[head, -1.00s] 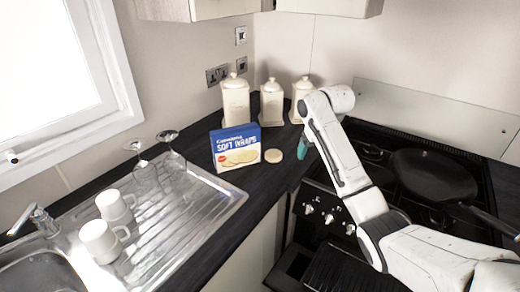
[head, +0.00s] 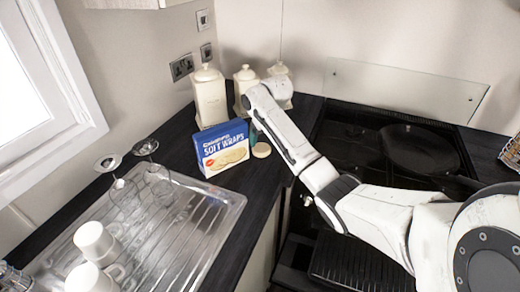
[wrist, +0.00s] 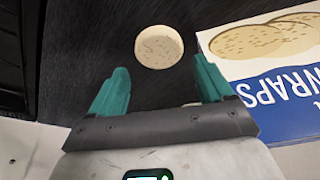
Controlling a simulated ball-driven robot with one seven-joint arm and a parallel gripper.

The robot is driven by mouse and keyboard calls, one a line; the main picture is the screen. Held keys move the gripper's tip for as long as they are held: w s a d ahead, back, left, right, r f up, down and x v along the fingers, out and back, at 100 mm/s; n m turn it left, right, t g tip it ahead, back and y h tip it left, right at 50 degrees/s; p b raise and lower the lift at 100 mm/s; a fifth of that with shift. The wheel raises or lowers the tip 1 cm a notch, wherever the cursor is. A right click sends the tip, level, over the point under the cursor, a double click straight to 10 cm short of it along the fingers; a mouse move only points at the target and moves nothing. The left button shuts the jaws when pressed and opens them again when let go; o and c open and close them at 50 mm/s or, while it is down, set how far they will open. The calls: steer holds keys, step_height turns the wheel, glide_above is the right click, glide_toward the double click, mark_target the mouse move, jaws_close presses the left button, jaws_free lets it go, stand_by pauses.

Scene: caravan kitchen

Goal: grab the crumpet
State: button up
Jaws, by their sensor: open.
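The crumpet (head: 261,150) is a small, round, pale disc on the dark worktop, just right of the blue soft wraps box. In the head view my gripper is mostly hidden behind my white forearm, with a bit of teal showing beside the crumpet.
The soft wraps box (head: 222,148) stands close left of the crumpet; it also fills the right of the wrist view (wrist: 275,95). Cream canisters (head: 209,97) stand behind. A hob with a frying pan (head: 418,148) is at right, a draining board (head: 165,225) with mugs and glasses at left.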

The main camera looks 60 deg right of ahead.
mark_target(262, 148)
steer(key=x, duration=0.5)
steer(key=shift+f, duration=0.35)
steer(key=c, duration=0.7)
steer(key=shift+r, duration=0.1)
